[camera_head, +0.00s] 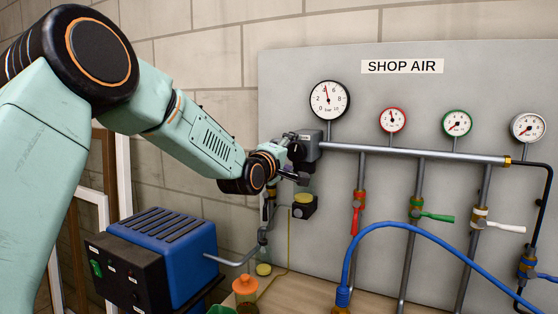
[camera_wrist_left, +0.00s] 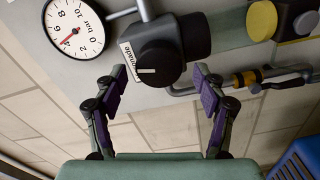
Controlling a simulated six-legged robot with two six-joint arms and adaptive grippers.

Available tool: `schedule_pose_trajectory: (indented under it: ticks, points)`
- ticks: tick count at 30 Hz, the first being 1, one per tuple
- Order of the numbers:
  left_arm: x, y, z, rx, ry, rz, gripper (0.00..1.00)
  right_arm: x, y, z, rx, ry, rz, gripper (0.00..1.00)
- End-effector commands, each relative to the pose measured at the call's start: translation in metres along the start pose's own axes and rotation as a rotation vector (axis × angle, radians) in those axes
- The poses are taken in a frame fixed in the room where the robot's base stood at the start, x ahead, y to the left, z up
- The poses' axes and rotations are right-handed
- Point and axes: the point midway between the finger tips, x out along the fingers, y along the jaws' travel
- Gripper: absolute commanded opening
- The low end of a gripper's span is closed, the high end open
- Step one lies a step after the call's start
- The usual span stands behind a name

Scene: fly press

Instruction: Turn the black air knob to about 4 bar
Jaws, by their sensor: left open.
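The black air knob (camera_wrist_left: 158,62) with a white mark sits on the regulator in the left wrist view. My left gripper (camera_wrist_left: 163,84) is open, its two purple-padded fingers on either side of the knob; I see gaps between pads and knob. In the head view the left gripper (camera_head: 291,168) is at the regulator (camera_head: 309,144), and the knob is small and dark there. The large white gauge (camera_head: 329,100) is above it; in the wrist view this gauge (camera_wrist_left: 75,30) has its red needle near 4. My right gripper is not in view.
A grey panel carries pipes, smaller gauges (camera_head: 392,119) and valves with red, green (camera_head: 438,217) and white levers. A blue hose (camera_head: 420,231) arcs in front. A blue machine (camera_head: 174,240) and an orange-topped bottle (camera_head: 246,288) stand below the left arm.

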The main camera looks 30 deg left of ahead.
Motion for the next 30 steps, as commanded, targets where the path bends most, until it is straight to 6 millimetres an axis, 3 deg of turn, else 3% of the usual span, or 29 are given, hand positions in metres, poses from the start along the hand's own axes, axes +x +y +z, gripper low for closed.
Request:
schedule_pose_trajectory:
  ticks: [18,30]
  points:
    - [-0.093,0.0,-0.001,-0.006,0.001,0.0,0.71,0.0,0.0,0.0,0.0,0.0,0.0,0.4]
    - [-0.107,-0.001,0.001,-0.001,-0.001,-0.001,0.71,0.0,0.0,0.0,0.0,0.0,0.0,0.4]
